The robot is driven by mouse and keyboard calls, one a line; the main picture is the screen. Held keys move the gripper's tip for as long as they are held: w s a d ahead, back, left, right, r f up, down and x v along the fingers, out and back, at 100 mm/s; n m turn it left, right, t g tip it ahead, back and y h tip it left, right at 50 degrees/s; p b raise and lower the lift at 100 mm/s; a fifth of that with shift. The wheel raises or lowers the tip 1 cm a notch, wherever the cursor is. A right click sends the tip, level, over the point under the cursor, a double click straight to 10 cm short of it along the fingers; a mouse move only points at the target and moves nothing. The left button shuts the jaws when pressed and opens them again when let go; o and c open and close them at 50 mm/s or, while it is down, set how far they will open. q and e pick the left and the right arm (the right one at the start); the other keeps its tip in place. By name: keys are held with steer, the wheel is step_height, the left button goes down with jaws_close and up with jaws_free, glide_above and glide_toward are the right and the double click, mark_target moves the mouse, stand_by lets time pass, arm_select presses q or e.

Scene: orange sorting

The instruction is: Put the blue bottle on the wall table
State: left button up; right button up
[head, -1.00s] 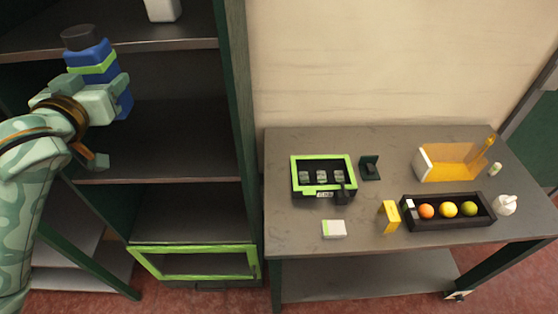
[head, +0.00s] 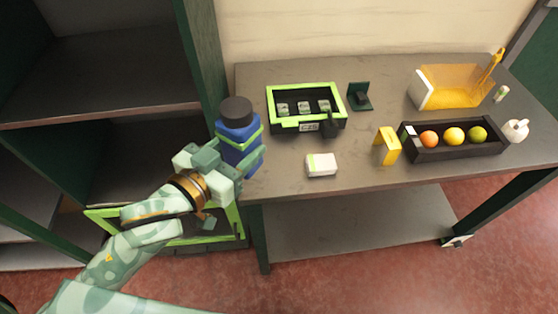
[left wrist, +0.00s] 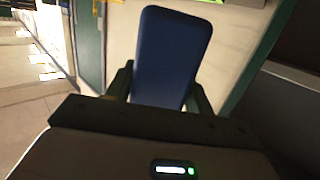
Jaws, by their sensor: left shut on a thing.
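The blue bottle (head: 240,150), with a dark cap and a green band, is upright or nearly so in my left gripper (head: 222,165). The gripper is shut on it. In the head view the bottle overlaps the left front corner of the wall table (head: 370,172); I cannot tell whether it is over the top or beside it. In the left wrist view the bottle's plain blue side (left wrist: 170,58) stands between the two fingers (left wrist: 160,95). My right gripper is not in view.
On the table are a green-rimmed crate (head: 307,108), a white box (head: 321,165), a yellow block (head: 387,146), a dark fruit tray (head: 455,152), a yellow-walled bin (head: 455,88) and a white bottle (head: 515,131). The left front of the tabletop is clear. A dark shelf (head: 110,75) stands left.

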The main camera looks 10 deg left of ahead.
arm_select(q)
steer(key=shift+w+d+f+m+g+h+b, duration=0.3)
steer(key=shift+d+f+m+h+b, duration=0.15)
steer(key=shift+d+f+h, duration=0.3)
steer(key=w+a+f+b, duration=0.1)
steer(key=w+f+b, duration=0.1)
steer(key=w+f, duration=0.2)
steer(key=w+a+f+b, duration=0.1)
steer(key=w+f+b, duration=0.2)
steer(key=w+f, duration=0.1)
steer(key=w+a+f+b, duration=0.1)
steer(key=w+f+b, duration=0.2)
steer(key=w+f, duration=0.1)
steer(key=shift+w+a+f, duration=0.1)
steer(key=shift+w+f, duration=0.15)
steer(key=shift+f, duration=0.15)
steer(key=shift+r, duration=0.2)
steer(key=o, duration=1.2)
steer(key=shift+s+f, duration=0.1)
steer(key=shift+c, duration=0.2)
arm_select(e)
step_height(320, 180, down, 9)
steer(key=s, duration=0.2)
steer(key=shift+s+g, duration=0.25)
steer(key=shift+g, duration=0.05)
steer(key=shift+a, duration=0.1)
